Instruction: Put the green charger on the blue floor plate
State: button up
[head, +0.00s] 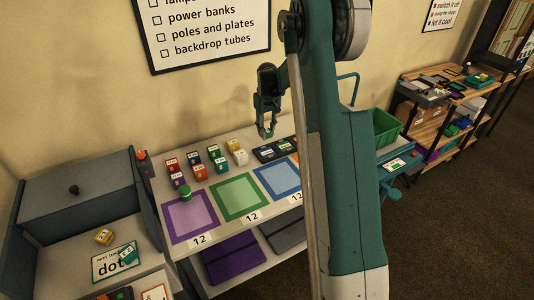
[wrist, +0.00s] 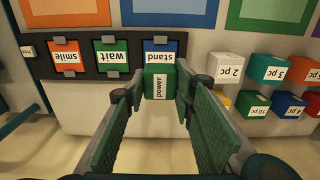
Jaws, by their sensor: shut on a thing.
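My gripper (head: 267,131) hangs in the air above the back of the table in the head view. In the wrist view my gripper (wrist: 160,88) is shut on the green charger (wrist: 158,84), a small green block with a white label reading "power". The charger is between the fingertips; its lower part is hidden. The blue floor plate (head: 281,178), a blue-bordered square, lies flat on the table in front of the gripper, partly behind my arm. Its edge also shows at the top of the wrist view (wrist: 169,19). The charger is apart from it.
A black rack (wrist: 76,59) holds orange, green and blue cards beside the gripper. Several labelled blocks (head: 215,158) stand to its left. Green (head: 239,197) and purple (head: 191,215) squares lie left of the blue one; a green cylinder (head: 185,192) stands at the purple one.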

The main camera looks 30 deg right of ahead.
send_over(267, 152)
jog(key=shift+s+a+f, duration=0.1)
jog(key=shift+s+f, duration=0.05)
jog(key=shift+f, duration=3)
jog(key=shift+f+b, duration=0.4)
jog(key=shift+f, duration=1.45)
jog(key=shift+f, duration=0.2)
jog(key=o, duration=0.9)
jog(key=shift+r, duration=0.2)
notch_tip(267, 152, up, 12)
jog(key=shift+p, duration=0.45)
